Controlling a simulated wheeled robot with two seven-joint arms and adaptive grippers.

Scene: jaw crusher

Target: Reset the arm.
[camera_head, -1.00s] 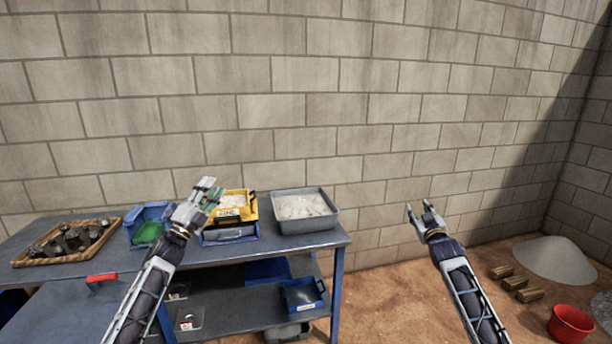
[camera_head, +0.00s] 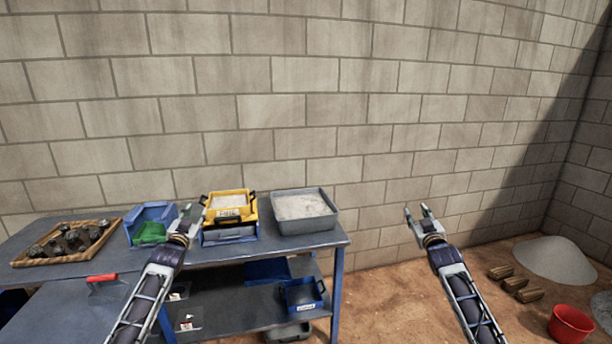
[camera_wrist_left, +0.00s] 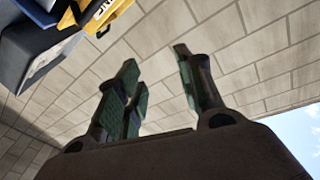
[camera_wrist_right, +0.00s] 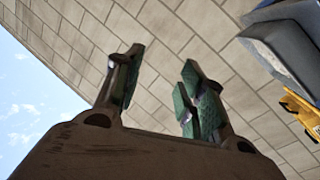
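My left gripper (camera_head: 187,218) is raised in front of the blue table, between a blue bin and a yellow bin in the head view. Its fingers are apart with nothing between them, as the left wrist view (camera_wrist_left: 160,90) shows. My right gripper (camera_head: 423,212) is raised in front of the bare wall, right of the table. Its fingers also stand apart and empty in the right wrist view (camera_wrist_right: 158,85). Both grippers point upward, away from the bins.
The blue table (camera_head: 285,247) holds a wooden tray of rocks (camera_head: 68,240), a blue bin (camera_head: 150,226), a yellow bin (camera_head: 229,207) and a grey tub (camera_head: 304,211). A red bucket (camera_head: 571,324), wood blocks (camera_head: 515,284) and a gravel pile (camera_head: 556,261) lie on the right floor.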

